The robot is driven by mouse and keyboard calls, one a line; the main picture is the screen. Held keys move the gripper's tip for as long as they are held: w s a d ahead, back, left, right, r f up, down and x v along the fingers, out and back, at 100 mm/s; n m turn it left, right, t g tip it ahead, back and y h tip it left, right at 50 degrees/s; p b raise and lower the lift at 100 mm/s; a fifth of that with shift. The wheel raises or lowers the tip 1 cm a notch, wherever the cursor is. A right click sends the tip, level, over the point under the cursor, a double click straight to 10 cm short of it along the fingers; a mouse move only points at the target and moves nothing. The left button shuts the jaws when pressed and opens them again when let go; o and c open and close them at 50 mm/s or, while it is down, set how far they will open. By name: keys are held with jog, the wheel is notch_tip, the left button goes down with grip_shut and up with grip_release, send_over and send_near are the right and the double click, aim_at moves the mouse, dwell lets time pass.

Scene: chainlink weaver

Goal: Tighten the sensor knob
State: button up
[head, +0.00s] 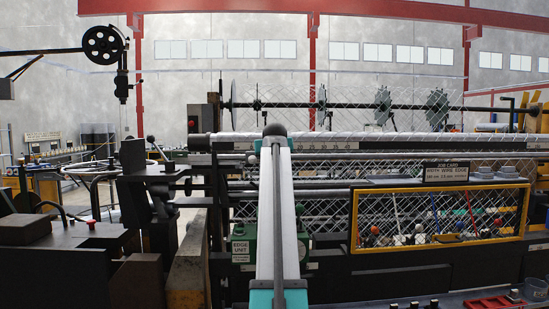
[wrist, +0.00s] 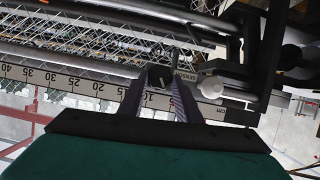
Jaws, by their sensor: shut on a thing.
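In the wrist view my gripper (wrist: 160,82) reaches up from the dark green palm at the bottom of the picture. Its two grey fingers close on a round black knob (wrist: 159,75), one on each side. A small tag lettered SENSOR (wrist: 184,75) sits just right of the knob, so I take it for the sensor knob. How tight it is cannot be told. In the head view my own arm runs up the middle and hides the gripper and the knob.
A numbered ruler strip (wrist: 70,82) runs behind my fingers. A pale round ball (wrist: 212,87) and dark brackets stand close to the right. Rails and wire mesh lie beyond. In the head view a yellow-framed window (head: 353,220) is to the right, a green edge unit (head: 241,250) near my arm.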

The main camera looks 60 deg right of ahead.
jog(key=o, duration=1.1)
jog(key=shift+w+a+f, duration=0.1)
jog(key=shift+w+f, duration=0.05)
jog(key=shift+f, duration=0.05)
jog(key=shift+c, duration=0.2)
jog(key=shift+r, duration=0.1)
jog(key=b+v, duration=0.2)
jog(key=v, duration=1.1)
jog(key=shift+s+a, duration=0.25)
jog(key=shift+r, duration=0.15)
jog(key=shift+s, duration=0.1)
